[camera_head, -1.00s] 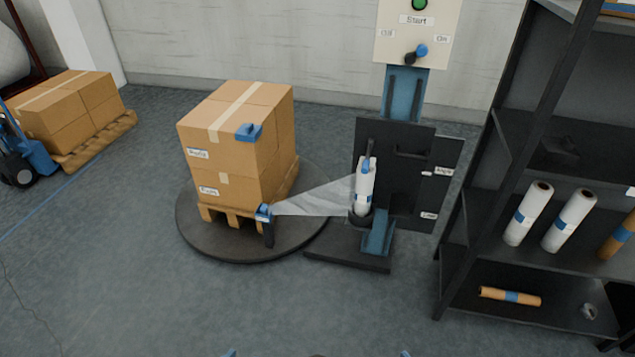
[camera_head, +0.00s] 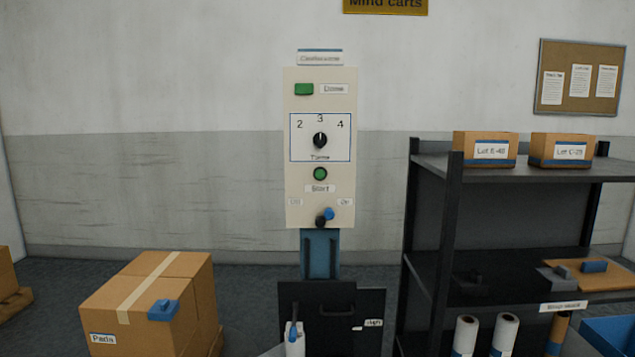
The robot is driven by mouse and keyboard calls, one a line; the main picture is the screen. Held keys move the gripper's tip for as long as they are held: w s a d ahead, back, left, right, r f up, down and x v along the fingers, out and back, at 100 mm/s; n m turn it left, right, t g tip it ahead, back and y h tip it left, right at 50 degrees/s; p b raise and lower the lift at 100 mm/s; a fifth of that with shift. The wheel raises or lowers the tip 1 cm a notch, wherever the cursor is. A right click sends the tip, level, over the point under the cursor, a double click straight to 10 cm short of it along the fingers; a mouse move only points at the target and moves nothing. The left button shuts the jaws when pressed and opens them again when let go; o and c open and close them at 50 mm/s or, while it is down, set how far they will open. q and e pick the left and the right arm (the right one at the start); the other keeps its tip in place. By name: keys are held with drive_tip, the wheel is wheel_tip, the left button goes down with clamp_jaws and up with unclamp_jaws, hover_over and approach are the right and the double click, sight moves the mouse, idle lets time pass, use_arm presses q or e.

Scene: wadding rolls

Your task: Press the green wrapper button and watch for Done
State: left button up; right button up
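The wrapper's cream control panel (camera_head: 300,208) stands upright on a blue column (camera_head: 320,254) in the middle of the head view. The round green Start button (camera_head: 320,174) is on its lower half. Above it is a black dial (camera_head: 320,140) marked 2, 3 and 4, with its pointer up near 3. An Off/On lever with a blue knob (camera_head: 328,213) leans toward On.
A dark shelf (camera_head: 440,215) with boxes and rolls is at right.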

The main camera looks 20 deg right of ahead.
drive_tip(key=shift+s, duration=0.15)
drive_tip(key=shift+s+f, duration=0.15)
drive_tip(key=shift+c, duration=1.3)
clamp_jaws()
drive_tip(key=shift+w+r, duration=0.2)
drive_tip(key=shift+w, duration=0.1)
drive_tip(key=shift+s+f, duration=0.2)
drive_tip(key=shift+s, duration=0.1)
drive_tip(key=shift+w+r, duration=0.1)
